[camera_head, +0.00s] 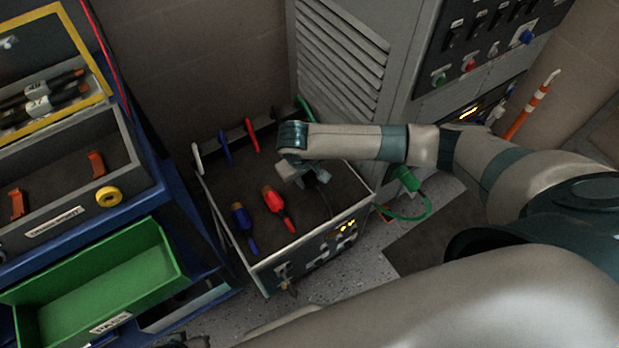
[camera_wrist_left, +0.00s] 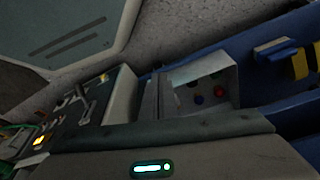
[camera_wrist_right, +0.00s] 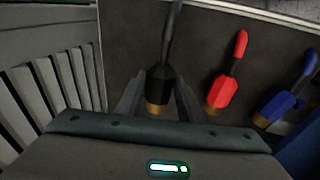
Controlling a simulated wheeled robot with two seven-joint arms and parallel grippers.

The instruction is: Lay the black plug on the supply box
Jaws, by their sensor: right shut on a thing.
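The supply box (camera_head: 262,275) stands on the floor, with a dark top inside a pale rim. My right gripper (camera_head: 308,178) is over the far right part of that top. In the right wrist view its jaws are shut on the black plug (camera_wrist_right: 165,82), which has a brass-coloured end and a dark cable. I cannot tell whether the plug touches the top. A red plug (camera_head: 275,201) and a blue plug (camera_head: 242,215) lie on the top, left of the gripper. My left gripper's housing (camera_wrist_left: 150,150) shows in the left wrist view; its jaw opening is unclear.
A grey louvred cabinet (camera_head: 340,55) stands behind the box. A blue cart with a green bin (camera_head: 95,285) is at the left. Blue, red and white handles line the box's far edge. A green plug with a cable (camera_head: 407,180) is to the right of the box.

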